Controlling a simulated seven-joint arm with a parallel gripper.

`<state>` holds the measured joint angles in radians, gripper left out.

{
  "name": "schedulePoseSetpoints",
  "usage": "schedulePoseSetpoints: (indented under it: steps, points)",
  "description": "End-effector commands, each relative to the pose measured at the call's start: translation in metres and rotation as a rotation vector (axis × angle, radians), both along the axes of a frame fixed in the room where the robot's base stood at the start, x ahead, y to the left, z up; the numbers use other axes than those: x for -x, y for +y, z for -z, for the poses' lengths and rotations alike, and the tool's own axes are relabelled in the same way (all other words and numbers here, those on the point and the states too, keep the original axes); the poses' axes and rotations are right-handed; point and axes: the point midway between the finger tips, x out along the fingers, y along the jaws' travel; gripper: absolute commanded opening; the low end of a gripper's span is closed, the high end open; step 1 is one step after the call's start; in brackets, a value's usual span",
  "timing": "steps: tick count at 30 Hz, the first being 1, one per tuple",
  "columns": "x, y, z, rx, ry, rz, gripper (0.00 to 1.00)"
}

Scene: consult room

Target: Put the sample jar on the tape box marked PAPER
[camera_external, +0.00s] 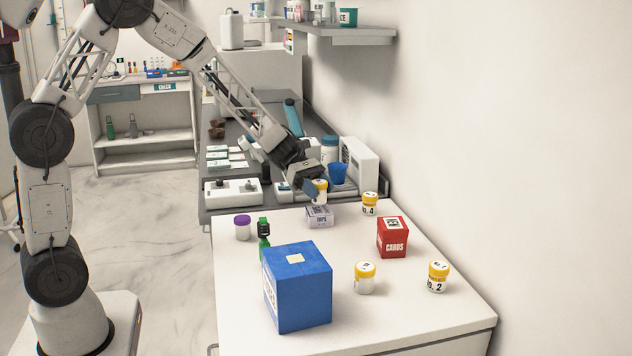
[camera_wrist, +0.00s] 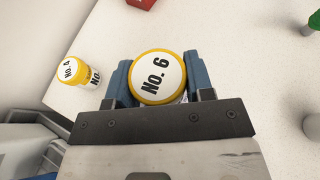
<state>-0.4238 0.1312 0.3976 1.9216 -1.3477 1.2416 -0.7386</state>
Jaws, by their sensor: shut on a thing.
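My gripper (camera_external: 312,187) is shut on a sample jar (camera_external: 320,192) with a yellow lid. In the wrist view the lid of this jar (camera_wrist: 158,78) reads No. 6, between the blue fingers of my gripper (camera_wrist: 160,82). A small lilac tape box (camera_external: 319,216) stands on the white table, directly below the held jar in the external view. Its lettering is too small to read surely. The jar's base appears at the box's top edge; I cannot tell whether they touch.
A yellow-lidded jar No. 4 (camera_external: 370,204) stands right of the lilac box. A red CARDS box (camera_external: 392,238), a large blue box (camera_external: 298,290), a purple-lidded jar (camera_external: 242,227), a green item (camera_external: 264,235) and two more yellow-lidded jars (camera_external: 365,278) (camera_external: 438,276) stand nearby.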

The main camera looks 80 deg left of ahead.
Motion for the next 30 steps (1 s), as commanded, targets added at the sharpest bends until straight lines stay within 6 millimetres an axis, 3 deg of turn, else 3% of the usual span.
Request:
schedulePoseSetpoints:
  steps: [6,20,21,24,26,30]
  points:
    - [0.000,0.000,0.020,0.001,0.001,0.001,0.24]
    - [0.000,0.000,0.024,0.000,0.000,0.000,0.24]
    - [0.000,0.000,0.024,-0.001,0.000,0.000,0.51]
    - [0.000,0.000,0.024,-0.001,0.000,0.000,0.67]
    - [0.000,0.000,0.024,-0.001,0.000,0.000,0.74]
    - [0.000,0.000,0.024,0.000,0.000,0.000,0.74]
